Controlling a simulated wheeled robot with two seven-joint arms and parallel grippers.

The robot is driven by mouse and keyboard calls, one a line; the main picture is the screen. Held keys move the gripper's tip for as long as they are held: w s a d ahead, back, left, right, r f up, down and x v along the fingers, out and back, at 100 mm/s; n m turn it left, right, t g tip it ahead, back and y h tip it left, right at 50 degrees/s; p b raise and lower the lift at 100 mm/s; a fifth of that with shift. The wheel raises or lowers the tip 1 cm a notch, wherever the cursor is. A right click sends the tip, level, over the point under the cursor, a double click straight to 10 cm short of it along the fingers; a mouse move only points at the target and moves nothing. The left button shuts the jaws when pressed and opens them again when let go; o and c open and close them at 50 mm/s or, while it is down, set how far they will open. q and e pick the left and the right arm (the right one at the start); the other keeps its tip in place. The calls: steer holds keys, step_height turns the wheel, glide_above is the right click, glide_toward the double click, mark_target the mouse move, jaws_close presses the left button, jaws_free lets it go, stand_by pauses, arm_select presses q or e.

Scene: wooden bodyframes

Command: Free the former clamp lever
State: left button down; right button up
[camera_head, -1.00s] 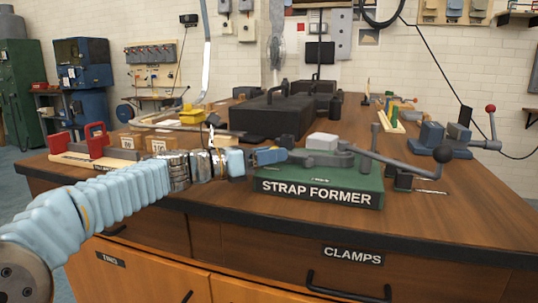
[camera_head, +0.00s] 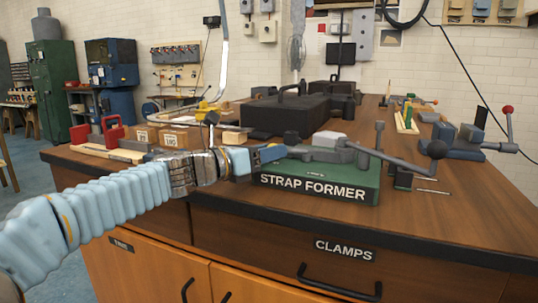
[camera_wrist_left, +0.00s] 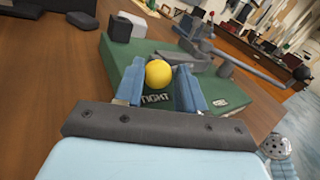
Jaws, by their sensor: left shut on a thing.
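The strap former has a green base (camera_head: 350,187) lettered STRAP FORMER, near the front edge of the bench. Grey clamp parts (camera_head: 328,147) sit on top, and a long grey lever with a dark ball end (camera_head: 437,149) reaches right. My left gripper (camera_head: 272,153) is at the base's left end. In the left wrist view its blue fingers (camera_wrist_left: 173,85) are shut on a yellow ball knob (camera_wrist_left: 158,73), above the word TIGHT on the green base. The knob's stem is hidden there. The head view does not show the knob clearly. My right gripper is not in view.
A large black block (camera_head: 300,113) stands behind the former. Red-handled holders (camera_head: 112,134) and small wooden boxes (camera_head: 175,138) are at the left. A blue-grey bender with a red-knobbed lever (camera_head: 507,110) stands at the right. Bare bench top (camera_head: 450,205) lies right of the former.

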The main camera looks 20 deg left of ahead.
arm_select(q)
steer(key=c, duration=0.7)
jaws_free()
steer(key=shift+c, duration=0.2)
steer(key=v, duration=1.3)
steer(key=shift+s, duration=0.4)
steer(key=shift+a, duration=0.15)
steer(key=shift+c, duration=0.2)
